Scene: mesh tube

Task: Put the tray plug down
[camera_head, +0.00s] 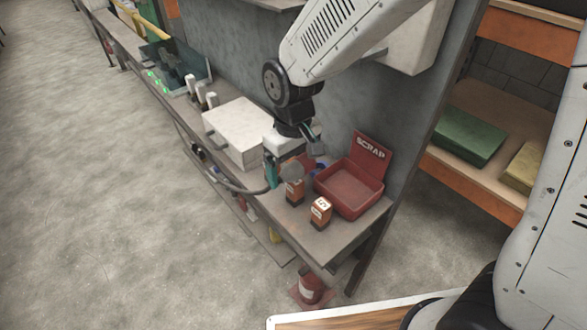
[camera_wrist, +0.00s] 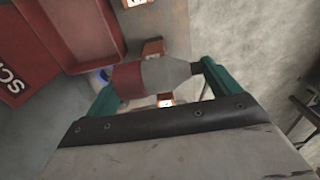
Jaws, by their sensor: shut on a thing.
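The tray plug (camera_wrist: 160,76) looks like a tapered piece with a grey nose, a red-brown band and a blue end; I take it to be the held piece. In the wrist view it lies sideways between the green fingers of my gripper (camera_wrist: 158,84), which is shut on it. In the head view my gripper (camera_head: 291,165) is above the bench, left of the red scrap bin. No tray is clearly identifiable.
A red bin marked SCRAP (camera_head: 348,187) stands right of my gripper. A white box (camera_head: 237,132) is behind on the left. Bare bench lies near the front edge.

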